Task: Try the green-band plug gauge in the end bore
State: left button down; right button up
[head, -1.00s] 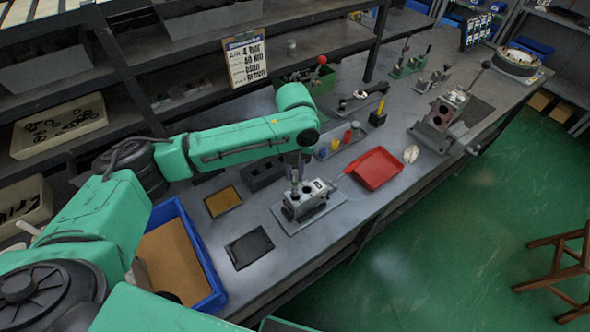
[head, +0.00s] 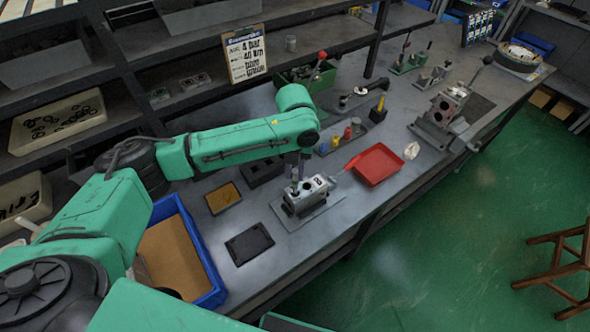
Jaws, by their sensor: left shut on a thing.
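The grey valve block (head: 306,198) stands on a flat plate on the bench, with dark round bores in its top. My left gripper (head: 296,176) points down at the left end of the block's top. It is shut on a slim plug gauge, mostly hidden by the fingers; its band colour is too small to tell. I cannot tell whether the gauge tip is inside the end bore or just above it. Yellow, red and blue gauges stand in a holder (head: 340,142) behind the block. My right gripper is out of view.
A red tray (head: 376,164) lies right of the block. A dark flat tray (head: 249,243), a brown-topped tray (head: 222,198) and a blue bin (head: 212,267) are to the left. Another valve fixture (head: 443,112) stands farther right. The bench's front edge is close to the block.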

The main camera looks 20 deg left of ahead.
pick_arm(q)
jog(key=shift+f+b, duration=0.35)
jog(key=shift+f, duration=0.85)
dwell(1.1)
notch_tip(320, 180, up, 6)
jog(key=p, duration=0.7)
jog(key=shift+f, duration=0.1)
jog(key=shift+r, duration=0.75)
